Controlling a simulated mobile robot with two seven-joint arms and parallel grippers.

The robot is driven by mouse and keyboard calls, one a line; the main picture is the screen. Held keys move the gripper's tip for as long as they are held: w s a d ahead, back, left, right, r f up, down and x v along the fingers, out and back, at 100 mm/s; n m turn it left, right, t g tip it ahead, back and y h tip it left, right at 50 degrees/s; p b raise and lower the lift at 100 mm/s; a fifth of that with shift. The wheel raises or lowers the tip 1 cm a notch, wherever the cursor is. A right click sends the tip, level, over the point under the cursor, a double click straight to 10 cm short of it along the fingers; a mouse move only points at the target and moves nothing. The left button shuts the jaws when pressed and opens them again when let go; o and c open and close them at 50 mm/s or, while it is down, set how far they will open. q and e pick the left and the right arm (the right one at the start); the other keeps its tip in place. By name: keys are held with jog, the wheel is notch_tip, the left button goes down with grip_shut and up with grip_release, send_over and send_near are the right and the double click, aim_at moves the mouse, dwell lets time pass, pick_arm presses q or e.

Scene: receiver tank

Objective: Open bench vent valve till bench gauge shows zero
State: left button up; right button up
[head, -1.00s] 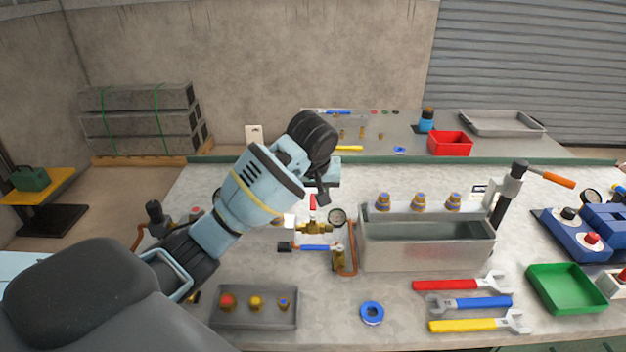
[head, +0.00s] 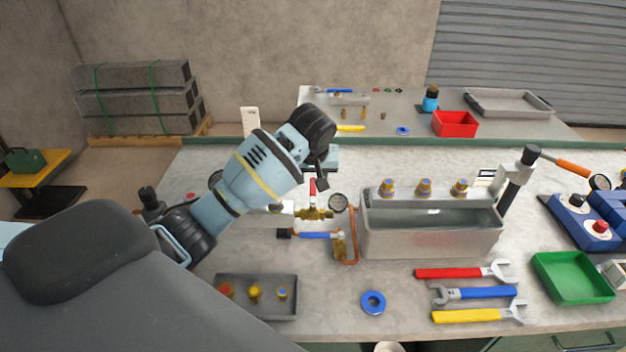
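A brass valve (head: 313,213) with an upright red handle (head: 312,187) stands on the bench, left of the metal tank. A small round gauge (head: 338,203) sits just right of it; its needle is too small to read. A second valve with a blue lever (head: 315,235) lies in front, joined to a copper pipe. My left gripper (head: 322,182) comes in from the left and points down beside and above the red handle. I cannot tell whether it touches the handle, or how far its fingers are apart. My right gripper is not in view.
The open metal tank (head: 430,240) has several brass fittings along its back. Wrenches (head: 470,293), a blue ring (head: 373,302), a grey tray of fittings (head: 256,312) and a green tray (head: 574,278) lie in front. A pump with an orange handle (head: 567,166) stands right.

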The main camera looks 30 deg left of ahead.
pick_arm(q)
jog(key=shift+x, duration=1.1)
grip_shut()
